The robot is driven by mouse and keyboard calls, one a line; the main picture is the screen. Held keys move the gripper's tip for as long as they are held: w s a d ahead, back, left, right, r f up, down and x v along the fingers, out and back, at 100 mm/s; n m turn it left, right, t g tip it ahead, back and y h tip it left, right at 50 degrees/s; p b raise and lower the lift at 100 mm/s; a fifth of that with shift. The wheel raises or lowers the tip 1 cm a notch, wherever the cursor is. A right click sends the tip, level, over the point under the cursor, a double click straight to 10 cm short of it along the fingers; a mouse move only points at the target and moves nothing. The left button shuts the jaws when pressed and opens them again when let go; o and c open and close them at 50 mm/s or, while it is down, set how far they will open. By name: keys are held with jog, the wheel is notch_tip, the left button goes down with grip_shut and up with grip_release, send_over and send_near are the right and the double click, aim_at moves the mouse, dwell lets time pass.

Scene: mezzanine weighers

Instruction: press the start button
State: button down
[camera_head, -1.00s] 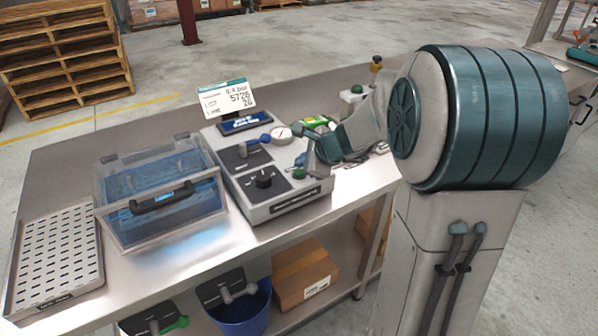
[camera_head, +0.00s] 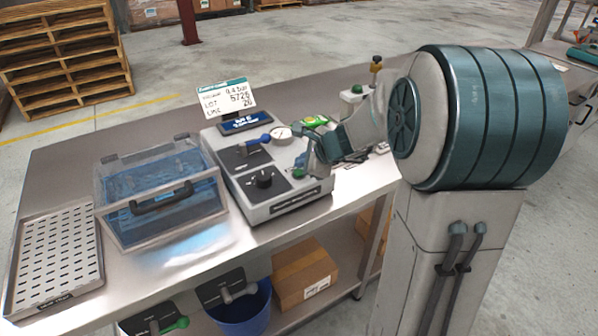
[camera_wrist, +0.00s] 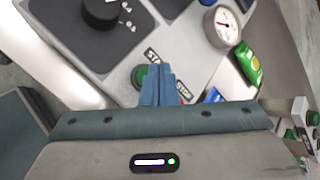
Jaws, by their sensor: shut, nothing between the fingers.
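The green button (camera_head: 297,173) sits on the front right part of the grey control box (camera_head: 290,208), partly covered by my gripper. In the wrist view the green button (camera_wrist: 137,77) shows just left of my fingertips, partly hidden behind them. My gripper (camera_head: 303,165) is shut and empty, its blue fingers pointing down close over the button. In the wrist view the shut fingers (camera_wrist: 157,70) overlap the button's right edge; I cannot tell whether they touch it. Small labels lie beside it, one partly hidden by the fingers.
The box also carries a black knob (camera_head: 264,180), a blue-handled lever (camera_head: 265,139) and a round gauge (camera_head: 281,132). A display sign (camera_head: 226,98) stands behind. A clear blue bin (camera_head: 160,195) and perforated tray (camera_head: 55,255) lie left on the steel bench. A green-yellow packet (camera_wrist: 247,62) is beyond the gauge.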

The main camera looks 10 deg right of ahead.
jog(key=shift+f, duration=0.1)
jog(key=shift+f+b, duration=0.35)
jog(key=shift+b, duration=0.2)
jog(key=shift+f+b, duration=0.45)
dwell(0.5)
dwell(0.3)
jog(key=shift+r+p, duration=0.7)
jog(key=shift+r, duration=0.2)
notch_tip(320, 180, up, 5)
jog(key=p, duration=0.4)
dwell(0.6)
